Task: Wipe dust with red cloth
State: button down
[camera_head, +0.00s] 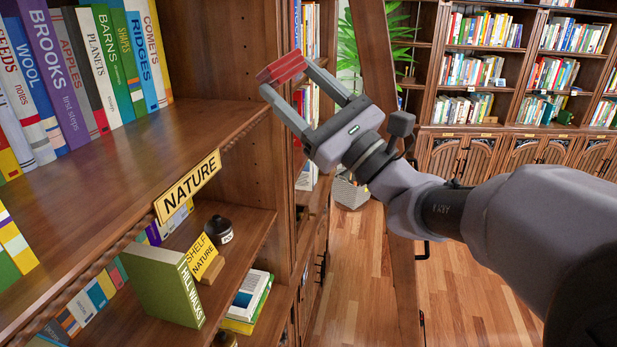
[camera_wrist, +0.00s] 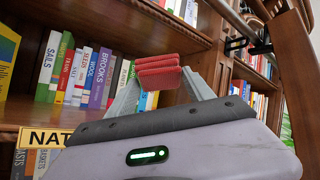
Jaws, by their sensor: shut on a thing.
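My gripper (camera_head: 290,88) is shut on a folded red cloth (camera_head: 281,68), held between its fingertips. In the wrist view the red cloth (camera_wrist: 160,72) shows as stacked red layers between the two grey fingers. The gripper is in the air in front of the bookcase, to the right of the upper shelf (camera_head: 110,150) and near the upright panel. The front of that shelf is bare wood; I cannot make out dust on it. The cloth appears apart from the shelf.
Books (camera_head: 80,70) stand in a row at the back of the upper shelf. A NATURE sign (camera_head: 188,186) hangs at its front edge. Below are a green book (camera_head: 165,287), a dark jar (camera_head: 219,230) and a small sign (camera_head: 203,258). A wooden ladder rail (camera_head: 376,60) stands behind my arm.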

jog(key=s+d+r+y+p, duration=0.1)
jog(key=s+d+r+p, duration=0.15)
jog(key=r, duration=1.05)
notch_tip(320, 180, up, 5)
jog(key=p, duration=0.5)
send_over(285, 78)
jog(key=shift+s+d, duration=0.15)
jog(key=shift+d, duration=0.25)
jog(key=shift+a+r+p, duration=0.4)
jog(key=shift+r+p, duration=0.05)
jog(key=shift+r, duration=0.3)
